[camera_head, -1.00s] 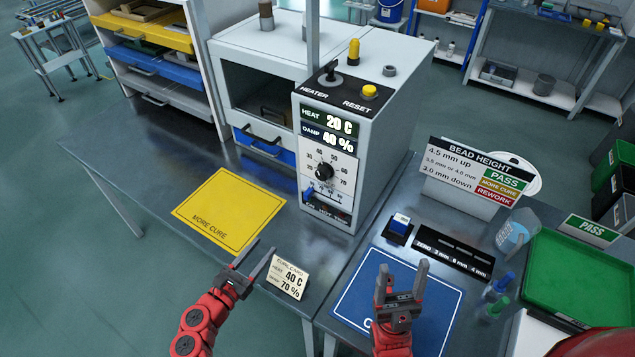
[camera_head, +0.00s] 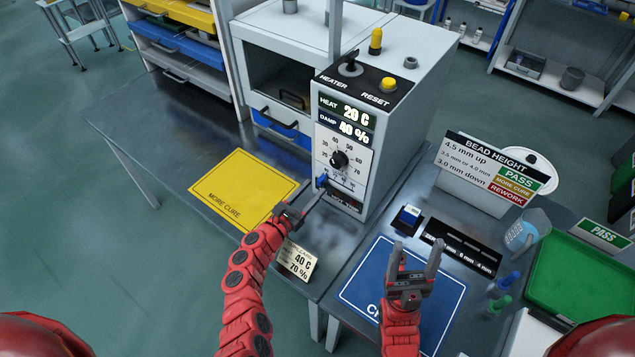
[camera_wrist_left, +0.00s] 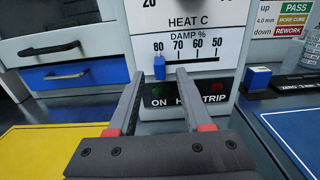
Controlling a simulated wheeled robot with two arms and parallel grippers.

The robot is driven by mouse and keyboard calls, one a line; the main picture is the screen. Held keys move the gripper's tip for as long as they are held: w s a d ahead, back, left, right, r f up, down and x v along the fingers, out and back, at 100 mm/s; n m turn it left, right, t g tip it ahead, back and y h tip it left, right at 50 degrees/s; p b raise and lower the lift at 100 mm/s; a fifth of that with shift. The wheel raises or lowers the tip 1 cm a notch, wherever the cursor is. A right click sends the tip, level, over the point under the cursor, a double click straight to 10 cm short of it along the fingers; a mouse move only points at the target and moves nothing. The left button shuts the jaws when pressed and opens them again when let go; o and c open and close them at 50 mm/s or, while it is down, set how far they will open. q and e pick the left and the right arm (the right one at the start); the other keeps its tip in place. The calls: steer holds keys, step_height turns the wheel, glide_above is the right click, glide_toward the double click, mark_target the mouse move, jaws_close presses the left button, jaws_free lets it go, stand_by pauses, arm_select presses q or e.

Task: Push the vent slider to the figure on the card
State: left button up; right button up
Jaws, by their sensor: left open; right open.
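The vent slider is a small blue knob (camera_wrist_left: 159,67) under the 80 end of the DAMP % scale (camera_wrist_left: 188,43) in the left wrist view. My left gripper (camera_head: 314,190) is open at the panel's lower front; in the wrist view its fingertips (camera_wrist_left: 160,76) frame the slider from just below. I cannot tell whether they touch it. The cure card (camera_head: 297,261) reads 40 C and 70 %, its top partly covered by my left arm. The panel display (camera_head: 347,119) reads HEAT 20 C and DAMP 40 %. My right gripper (camera_head: 416,250) is open and empty above the blue mat (camera_head: 362,290).
The heat dial (camera_head: 339,160) sits above the slider, and the ON, HOT and TRIP lamp strip (camera_wrist_left: 187,90) below it. A yellow mat (camera_head: 240,185) lies left. The bead height sign (camera_head: 485,170), a blue block (camera_head: 408,216) and a green tray (camera_head: 585,275) stand right.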

mark_target(319, 183)
arm_select(q)
steer(key=shift+x, duration=1.6)
jaws_close()
